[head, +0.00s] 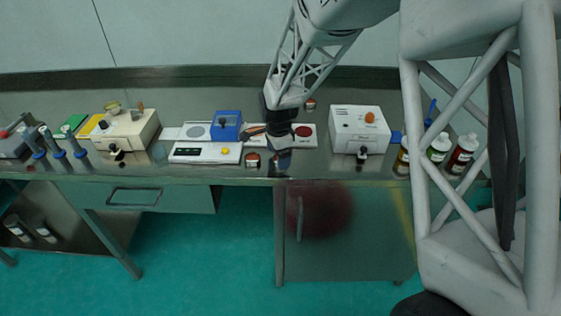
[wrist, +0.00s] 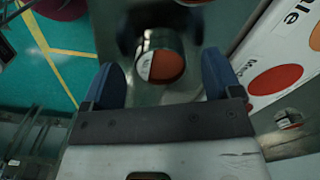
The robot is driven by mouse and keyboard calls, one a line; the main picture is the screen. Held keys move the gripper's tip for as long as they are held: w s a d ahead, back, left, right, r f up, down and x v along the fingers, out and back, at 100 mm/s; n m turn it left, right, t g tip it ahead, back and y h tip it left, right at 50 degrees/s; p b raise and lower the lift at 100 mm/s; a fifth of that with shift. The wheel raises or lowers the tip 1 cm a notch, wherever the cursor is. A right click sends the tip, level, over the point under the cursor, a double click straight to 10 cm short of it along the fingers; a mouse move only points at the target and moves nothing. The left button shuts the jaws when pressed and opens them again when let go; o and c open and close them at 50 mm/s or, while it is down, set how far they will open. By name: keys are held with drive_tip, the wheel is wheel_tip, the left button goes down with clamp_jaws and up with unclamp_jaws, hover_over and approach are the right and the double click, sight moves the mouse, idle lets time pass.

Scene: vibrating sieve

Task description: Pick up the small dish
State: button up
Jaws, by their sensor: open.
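The small dish (wrist: 162,64) is round with an orange-red face and a white patch on its side. In the wrist view it lies ahead of the gripper, in the gap between the fingertips, with no visible contact. My gripper (wrist: 161,66) has two blue fingers spread wide and nothing held. In the head view my gripper (head: 281,160) is low over the front edge of the bench, and a small red-topped dish (head: 252,160) sits just left of it. That is probably the same dish. The exact height gap is hard to judge.
A white panel with a red disc (head: 304,131) lies behind my gripper; a similar small dish (head: 309,104) is farther back. A white balance (head: 206,153) and blue box (head: 227,125) stand left. A white device (head: 360,130) and bottles (head: 463,154) stand right.

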drive_tip(key=shift+f, duration=0.7)
drive_tip(key=shift+c, duration=0.3)
drive_tip(key=c, duration=0.9)
